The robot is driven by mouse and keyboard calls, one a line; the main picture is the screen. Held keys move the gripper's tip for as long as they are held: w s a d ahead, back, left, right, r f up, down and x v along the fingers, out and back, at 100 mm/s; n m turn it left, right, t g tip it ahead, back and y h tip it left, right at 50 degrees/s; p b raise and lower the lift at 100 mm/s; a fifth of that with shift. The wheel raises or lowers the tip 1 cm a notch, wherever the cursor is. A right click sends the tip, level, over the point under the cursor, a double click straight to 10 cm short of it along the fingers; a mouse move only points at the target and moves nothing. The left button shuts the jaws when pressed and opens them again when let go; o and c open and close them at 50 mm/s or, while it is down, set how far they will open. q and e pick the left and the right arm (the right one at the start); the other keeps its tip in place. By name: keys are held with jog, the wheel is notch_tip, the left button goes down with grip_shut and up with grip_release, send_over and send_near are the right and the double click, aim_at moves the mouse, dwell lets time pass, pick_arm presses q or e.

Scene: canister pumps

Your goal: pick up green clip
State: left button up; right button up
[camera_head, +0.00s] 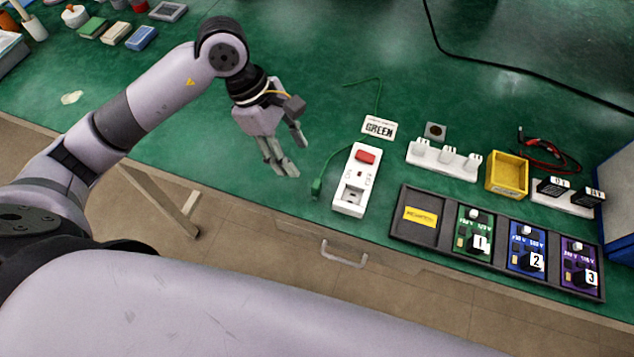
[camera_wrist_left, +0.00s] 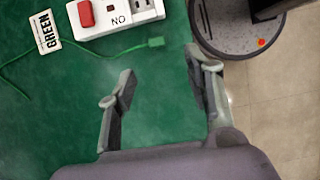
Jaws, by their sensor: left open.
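The green clip (camera_head: 316,187) is a small green piece at the end of a thin green wire. It lies on the green bench top, just left of the white block with the red switch (camera_head: 349,203). In the left wrist view the clip (camera_wrist_left: 155,42) shows just beyond the fingertips, with its wire running left. My left gripper (camera_head: 289,158) is open and empty, up and left of the clip in the head view. The left wrist view shows both fingers of the left gripper (camera_wrist_left: 160,64) spread apart, with bare green bench between them. My right gripper is not in view.
A "GREEN" label card (camera_head: 379,128) lies behind the switch block. A dark tray (camera_head: 397,232) with numbered modules stands at the right front edge. Behind it are a white socket strip (camera_head: 428,158) and a yellow bin (camera_head: 507,176). The bench left of the clip is clear.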

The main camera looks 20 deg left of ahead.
pick_arm(q)
send_over(316, 183)
jog(key=a, duration=0.3)
notch_tip(316, 183, down, 5)
jog(key=shift+d+r+p, duration=0.15)
jog(key=shift+p, duration=0.2)
jog(key=shift+d+f, duration=0.2)
jog(key=shift+f, duration=0.3)
jog(key=p+x, duration=0.1)
jog(key=x, duration=0.3)
jog(key=shift+d+p, duration=0.3)
jog(key=shift+p, duration=0.1)
jog(key=shift+d+f, duration=0.15)
jog(key=shift+f, duration=0.35)
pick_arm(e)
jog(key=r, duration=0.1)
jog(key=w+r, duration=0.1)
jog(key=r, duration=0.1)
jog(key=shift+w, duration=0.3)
pick_arm(q)
jog(key=shift+c, duration=0.4)
jog(key=c, duration=0.9)
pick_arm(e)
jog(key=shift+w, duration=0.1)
